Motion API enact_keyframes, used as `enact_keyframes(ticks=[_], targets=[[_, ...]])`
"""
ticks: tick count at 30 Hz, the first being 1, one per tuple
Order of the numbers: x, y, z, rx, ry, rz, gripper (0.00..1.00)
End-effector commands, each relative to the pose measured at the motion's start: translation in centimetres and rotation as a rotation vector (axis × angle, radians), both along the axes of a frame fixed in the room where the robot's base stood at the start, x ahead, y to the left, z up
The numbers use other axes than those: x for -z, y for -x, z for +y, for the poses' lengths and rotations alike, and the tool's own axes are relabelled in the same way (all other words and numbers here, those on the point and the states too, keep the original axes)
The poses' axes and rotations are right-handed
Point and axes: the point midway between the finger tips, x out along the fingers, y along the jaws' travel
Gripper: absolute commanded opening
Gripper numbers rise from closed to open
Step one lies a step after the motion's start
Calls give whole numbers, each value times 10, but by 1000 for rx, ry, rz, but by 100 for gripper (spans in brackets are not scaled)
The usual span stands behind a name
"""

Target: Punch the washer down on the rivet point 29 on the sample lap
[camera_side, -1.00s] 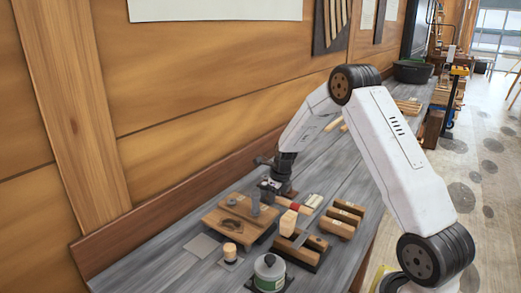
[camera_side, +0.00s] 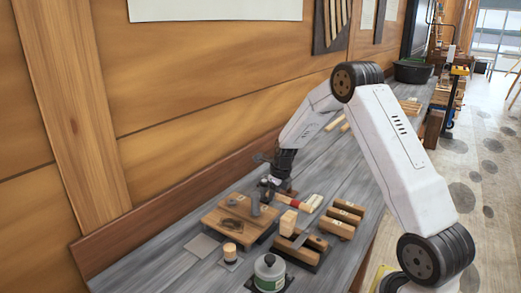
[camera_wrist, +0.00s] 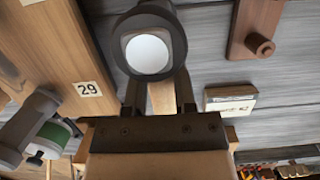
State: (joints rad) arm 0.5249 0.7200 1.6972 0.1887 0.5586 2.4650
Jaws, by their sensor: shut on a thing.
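My gripper (camera_wrist: 160,95) is shut on a dark round tool with a pale end face (camera_wrist: 148,50), probably the punch; its lower end is hard to make out. In the side view my gripper (camera_side: 270,188) is at the far right edge of the sample lap (camera_side: 212,216), a wooden board on the bench. A grey upright piece (camera_side: 255,207) shows beside my gripper over the board. In the wrist view the lap (camera_wrist: 50,40) is at left, with a label 29 (camera_wrist: 88,89) left of my jaws. I cannot make out the washer or the rivet point.
A grey-and-green can (camera_side: 269,272) stands at the front. A small wooden-topped piece (camera_side: 229,251) is by the lap. A red-handled tool (camera_side: 292,202), a pale wooden block (camera_side: 288,221) and several wooden blocks (camera_side: 342,222) lie to the right. The wall rises behind.

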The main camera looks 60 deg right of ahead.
Motion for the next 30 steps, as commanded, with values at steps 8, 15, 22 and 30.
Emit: enact_keyframes(ticks=[8,15,22,30], targets=[[-4,-1,-1,0,2,-5,0],[-20,-2,-1,1,3,-6,0],[-39,-2,-1,2,3,-6,0],[-60,-1,-1,0,3,-5,0]])
